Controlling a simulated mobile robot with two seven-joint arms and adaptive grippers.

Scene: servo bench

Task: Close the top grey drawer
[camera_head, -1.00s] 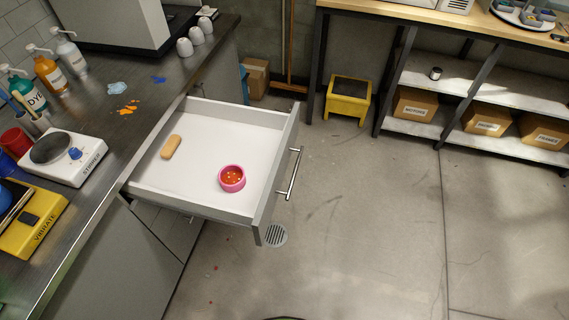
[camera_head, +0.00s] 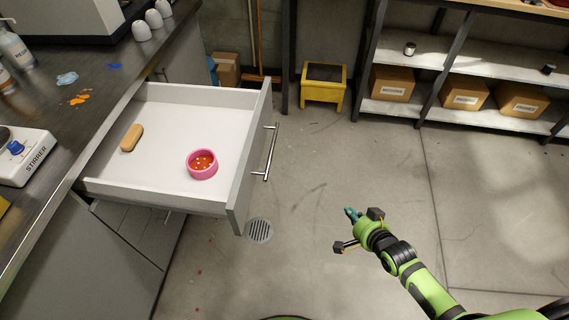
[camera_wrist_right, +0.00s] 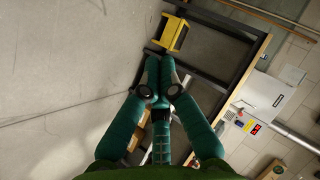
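The top grey drawer (camera_head: 232,192) is pulled well out from the bench on the left in the head view. Its bar handle (camera_head: 270,152) is on the front panel, which faces right. A tan oblong block (camera_head: 132,137) and a pink bowl (camera_head: 202,164) with red contents and pale bits are inside it. My right gripper (camera_head: 352,214) is over the floor, to the right of and nearer than the handle, apart from it. In the right wrist view its teal fingers (camera_wrist_right: 159,75) come together with nothing seen between them. My left gripper is out of view.
The bench top (camera_head: 105,122) holds a stirrer (camera_head: 28,160), bottles and white cups. A yellow stool (camera_head: 323,84) and a cardboard box (camera_head: 226,69) stand behind the drawer. Shelving with boxes (camera_head: 465,94) is at the back right. The floor (camera_head: 325,180) right of the drawer is clear.

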